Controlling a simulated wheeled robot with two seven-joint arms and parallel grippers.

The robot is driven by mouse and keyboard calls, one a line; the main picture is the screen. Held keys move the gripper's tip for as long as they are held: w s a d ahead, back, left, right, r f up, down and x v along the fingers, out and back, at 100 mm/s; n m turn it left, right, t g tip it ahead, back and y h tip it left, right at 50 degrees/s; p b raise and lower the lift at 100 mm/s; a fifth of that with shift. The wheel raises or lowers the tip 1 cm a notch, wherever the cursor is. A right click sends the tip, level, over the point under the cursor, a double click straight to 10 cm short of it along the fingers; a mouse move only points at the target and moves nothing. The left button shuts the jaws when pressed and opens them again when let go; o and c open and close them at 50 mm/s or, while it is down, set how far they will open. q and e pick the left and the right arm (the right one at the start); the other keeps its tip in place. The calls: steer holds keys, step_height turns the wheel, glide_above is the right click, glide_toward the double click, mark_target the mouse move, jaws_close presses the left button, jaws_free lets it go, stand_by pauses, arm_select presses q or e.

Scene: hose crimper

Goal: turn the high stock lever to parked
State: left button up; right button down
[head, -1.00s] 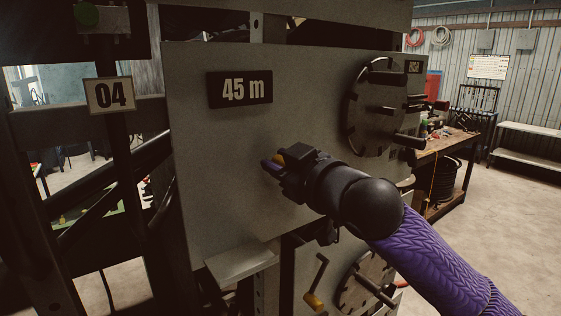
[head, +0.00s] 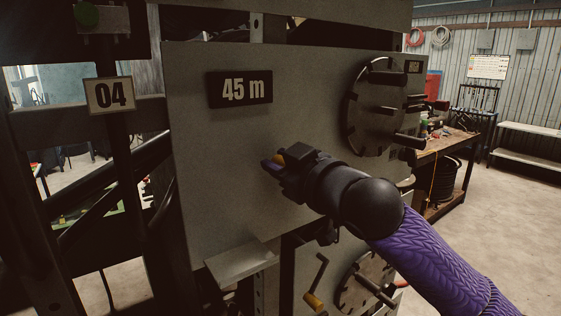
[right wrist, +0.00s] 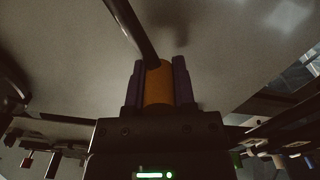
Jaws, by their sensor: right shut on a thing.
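The high stock lever shows in the right wrist view as a dark bar (right wrist: 130,25) with an orange grip (right wrist: 158,82). The grip sits between the two purple fingers of my right gripper (right wrist: 158,85), which is shut on it. In the head view my right gripper (head: 274,163) is in front of the grey panel (head: 210,180), below the "45 m" plate (head: 240,89). My left gripper is not in view.
A dark round disc (head: 375,105) with pegs is at the panel's right. A lower lever with an orange grip (head: 313,302) and another disc (head: 360,285) are below. A small grey ledge (head: 240,262) juts out at lower left. A workbench (head: 445,145) stands behind at right.

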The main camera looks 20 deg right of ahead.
mark_target(255, 178)
steer(key=shift+s+a+f+n+p, duration=0.15)
steer(key=shift+a+f+n+p, duration=0.05)
steer(key=shift+a+n+p, duration=0.25)
steer(key=n, duration=0.1)
steer(key=a+f+n, duration=0.1)
steer(key=f+n+p, duration=0.1)
steer(key=shift+s+a, duration=0.2)
steer(key=shift+s, duration=0.05)
steer(key=shift+a+f+n, duration=0.15)
steer(key=shift+f+n, duration=0.2)
steer(key=shift+n, duration=0.2)
steer(key=shift+c, duration=2.2)
jaws_free()
steer(key=shift+s, duration=0.1)
